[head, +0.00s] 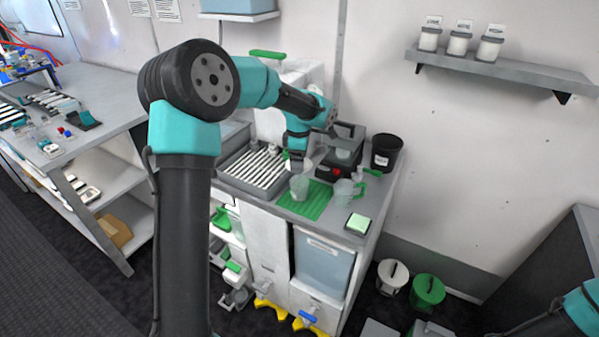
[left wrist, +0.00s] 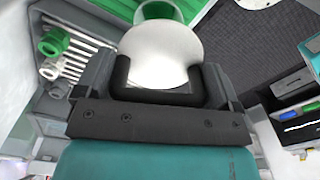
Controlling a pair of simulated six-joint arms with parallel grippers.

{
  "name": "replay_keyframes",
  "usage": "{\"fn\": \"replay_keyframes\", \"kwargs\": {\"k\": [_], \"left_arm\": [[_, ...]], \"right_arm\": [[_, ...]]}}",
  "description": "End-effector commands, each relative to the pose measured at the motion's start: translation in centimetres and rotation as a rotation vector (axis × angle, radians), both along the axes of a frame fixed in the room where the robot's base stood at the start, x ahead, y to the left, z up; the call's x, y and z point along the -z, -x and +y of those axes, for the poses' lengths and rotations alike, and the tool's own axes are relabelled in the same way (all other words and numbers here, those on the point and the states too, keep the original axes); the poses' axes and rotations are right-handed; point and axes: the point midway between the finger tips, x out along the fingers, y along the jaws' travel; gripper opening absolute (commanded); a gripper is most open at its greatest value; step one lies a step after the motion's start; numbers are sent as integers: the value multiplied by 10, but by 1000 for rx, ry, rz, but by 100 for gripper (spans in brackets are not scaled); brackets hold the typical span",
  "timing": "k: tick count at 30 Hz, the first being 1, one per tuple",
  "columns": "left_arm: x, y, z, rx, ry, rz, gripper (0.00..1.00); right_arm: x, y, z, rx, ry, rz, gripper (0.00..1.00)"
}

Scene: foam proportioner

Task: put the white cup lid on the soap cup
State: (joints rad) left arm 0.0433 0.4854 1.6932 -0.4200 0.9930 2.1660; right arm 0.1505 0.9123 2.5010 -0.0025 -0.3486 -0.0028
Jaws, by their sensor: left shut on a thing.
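My left gripper (head: 297,166) is above the green mat (head: 318,207) on the counter and is shut on the white cup lid (left wrist: 160,55), a round pale disc between the fingers in the left wrist view. The clear soap cup (head: 299,188) stands upright on the mat, just below the gripper. In the left wrist view the cup (left wrist: 160,10) shows past the lid's far edge, with green seen through it. The lid hides part of the cup there, and I cannot tell whether they touch. My right gripper is out of view.
A clear jug (head: 344,193) stands right of the cup. A ribbed drain tray (head: 254,169) lies to the left, and a black bin (head: 386,152) stands at the back right. A small scale with a green top (head: 358,222) sits near the counter's front edge.

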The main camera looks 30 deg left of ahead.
Motion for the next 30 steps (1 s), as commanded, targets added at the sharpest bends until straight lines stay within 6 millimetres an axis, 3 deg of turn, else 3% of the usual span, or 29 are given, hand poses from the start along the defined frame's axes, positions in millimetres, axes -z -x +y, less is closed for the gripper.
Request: {"fn": "replay_keyframes", "kwargs": {"k": [17,30], "left_arm": [[4,-2,1,-14,1,2,65],[40,-1,2,-13,1,2,65]], "right_arm": [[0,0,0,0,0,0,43],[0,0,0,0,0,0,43]]}}
